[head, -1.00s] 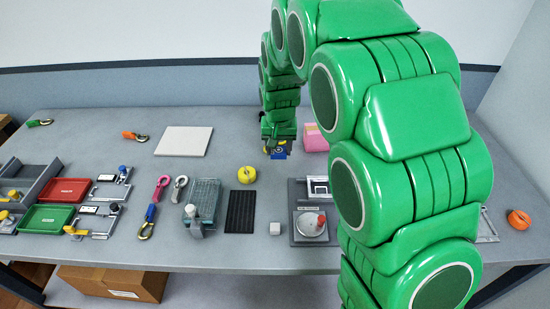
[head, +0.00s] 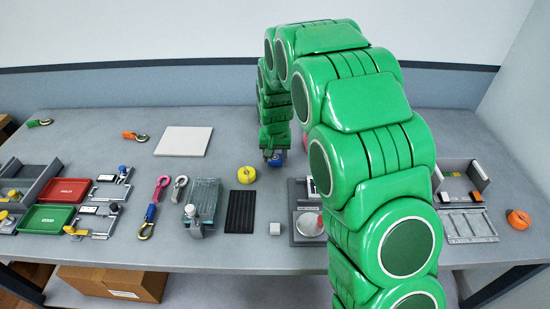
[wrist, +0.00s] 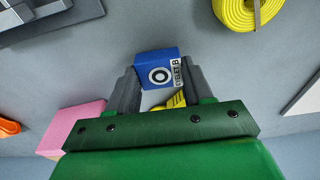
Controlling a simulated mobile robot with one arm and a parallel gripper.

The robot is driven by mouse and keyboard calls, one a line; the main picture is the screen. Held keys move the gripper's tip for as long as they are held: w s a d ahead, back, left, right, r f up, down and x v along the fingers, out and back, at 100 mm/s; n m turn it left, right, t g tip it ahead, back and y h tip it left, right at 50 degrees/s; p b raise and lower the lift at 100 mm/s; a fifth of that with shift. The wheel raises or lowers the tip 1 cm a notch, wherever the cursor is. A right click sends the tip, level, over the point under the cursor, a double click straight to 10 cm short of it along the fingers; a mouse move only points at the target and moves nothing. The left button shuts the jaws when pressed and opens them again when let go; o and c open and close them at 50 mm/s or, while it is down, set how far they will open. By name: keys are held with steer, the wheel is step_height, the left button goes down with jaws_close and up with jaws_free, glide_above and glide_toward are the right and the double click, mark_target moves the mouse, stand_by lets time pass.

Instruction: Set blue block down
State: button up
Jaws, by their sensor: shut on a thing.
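The blue block (wrist: 158,66) has a white ring mark and a partly readable label ending in "B". My gripper (wrist: 161,76) is shut on it, with one grey finger on each side. In the head view my gripper (head: 273,156) points down over the back-middle of the table, and a small blue part of the block (head: 276,162) shows at its tip. I cannot tell whether the block touches the table.
A yellow tape roll (head: 246,174) and black ribbed mat (head: 241,211) lie nearby. A pink block (wrist: 72,128) sits beside my gripper, mostly hidden in the head view. A white board (head: 184,141) lies at back left.

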steer(key=shift+f, duration=0.7)
steer(key=o, duration=1.3)
steer(key=shift+c, duration=0.2)
